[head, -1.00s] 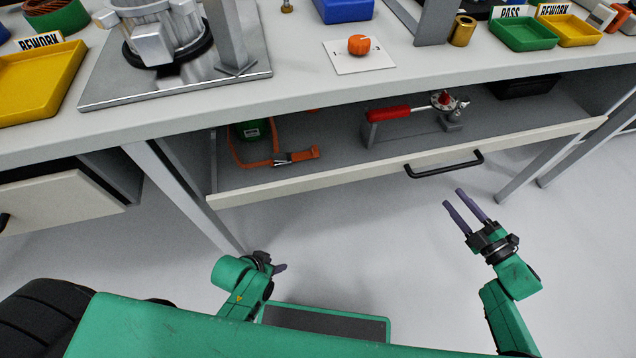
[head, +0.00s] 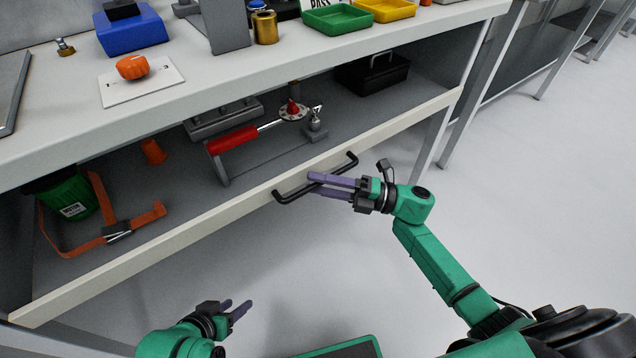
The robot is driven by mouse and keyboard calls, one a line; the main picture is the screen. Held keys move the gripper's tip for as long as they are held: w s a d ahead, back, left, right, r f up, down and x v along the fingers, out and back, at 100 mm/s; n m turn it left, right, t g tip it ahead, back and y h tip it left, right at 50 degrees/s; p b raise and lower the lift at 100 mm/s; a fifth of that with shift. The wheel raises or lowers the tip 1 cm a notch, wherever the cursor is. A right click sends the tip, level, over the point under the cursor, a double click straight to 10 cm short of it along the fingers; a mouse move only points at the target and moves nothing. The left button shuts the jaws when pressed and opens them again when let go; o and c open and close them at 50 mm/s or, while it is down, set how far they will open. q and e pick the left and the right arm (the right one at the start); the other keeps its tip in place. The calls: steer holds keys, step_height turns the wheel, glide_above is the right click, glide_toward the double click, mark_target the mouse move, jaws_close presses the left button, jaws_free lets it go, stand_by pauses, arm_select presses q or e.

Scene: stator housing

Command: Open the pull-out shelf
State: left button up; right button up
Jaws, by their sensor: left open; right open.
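The pull-out shelf (head: 180,243) sits under the workbench, with a pale front panel and items visible behind it. Its black bar handle (head: 288,195) is on the front panel. My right gripper (head: 313,183) is at the handle from the right, with its two purple fingers spread and their tips overlapping the bar in this view. I cannot tell whether the fingers straddle the bar or touch it. My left gripper (head: 238,307) is low in front of the shelf, open and empty, apart from the handle.
On the shelf are a red-handled tool (head: 232,139), a green container (head: 72,197), an orange strap (head: 150,216) and a black box (head: 372,74). The workbench top (head: 60,130) overhangs it. Table legs (head: 432,150) stand at right. The floor in front is clear.

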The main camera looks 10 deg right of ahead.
steer(key=shift+w+a, duration=0.1)
steer(key=shift+a, duration=0.1)
jaws_close()
stand_by(1.3)
